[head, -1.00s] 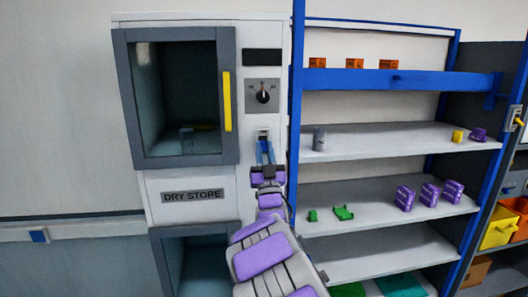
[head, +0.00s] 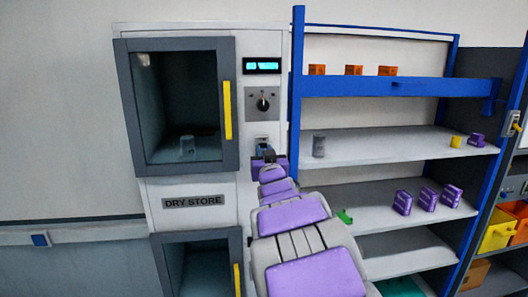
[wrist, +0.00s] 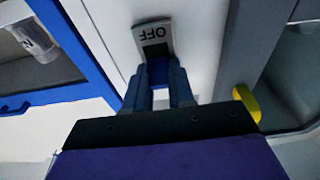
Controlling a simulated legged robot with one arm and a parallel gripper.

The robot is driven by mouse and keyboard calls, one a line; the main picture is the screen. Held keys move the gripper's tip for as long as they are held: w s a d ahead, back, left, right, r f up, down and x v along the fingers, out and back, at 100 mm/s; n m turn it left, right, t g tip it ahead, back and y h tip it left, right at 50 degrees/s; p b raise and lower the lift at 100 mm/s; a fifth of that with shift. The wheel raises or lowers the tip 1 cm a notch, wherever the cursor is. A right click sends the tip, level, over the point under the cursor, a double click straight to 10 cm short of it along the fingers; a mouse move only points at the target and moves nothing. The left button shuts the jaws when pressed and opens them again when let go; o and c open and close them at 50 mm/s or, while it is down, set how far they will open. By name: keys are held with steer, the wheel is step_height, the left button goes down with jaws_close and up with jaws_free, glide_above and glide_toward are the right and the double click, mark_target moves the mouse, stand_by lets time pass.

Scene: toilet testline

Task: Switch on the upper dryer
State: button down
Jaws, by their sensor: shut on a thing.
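The upper dryer (head: 185,163) is the top unit of the white dry store cabinet, with a grey-framed window door and a yellow handle (head: 227,109). Its display (head: 262,66) is lit cyan, above a black rotary knob (head: 263,101). A power switch plate (head: 262,142) sits below the knob, and its "OFF" label shows upside down in the wrist view (wrist: 155,35). My gripper (wrist: 160,80) is at the switch, with its fingers closed around the blue part just by the label. In the head view my arm hides most of the gripper and the lower switch.
The lower dryer (head: 200,236) has its own yellow handle (head: 237,279). Close on the right stands a blue-framed shelf (head: 400,87) with orange and purple boxes and a grey cylinder (head: 319,146).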

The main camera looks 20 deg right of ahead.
steer(key=shift+w+r+g+y+p, duration=0.1)
steer(key=shift+r+g+y+p, duration=0.25)
steer(key=shift+g+p, duration=0.5)
steer(key=shift+w+r+g+y+p, duration=0.15)
steer(key=shift+r+g+p, duration=0.45)
steer(key=shift+g, duration=0.35)
steer(key=c, duration=1)
jaws_free()
steer(key=shift+f, duration=0.2)
steer(key=shift+o, duration=0.2)
steer(key=shift+s, duration=0.5)
steer(key=b+v, duration=0.2)
steer(key=v, duration=1.4)
steer(key=shift+a+r, duration=0.2)
steer(key=shift+r, duration=0.1)
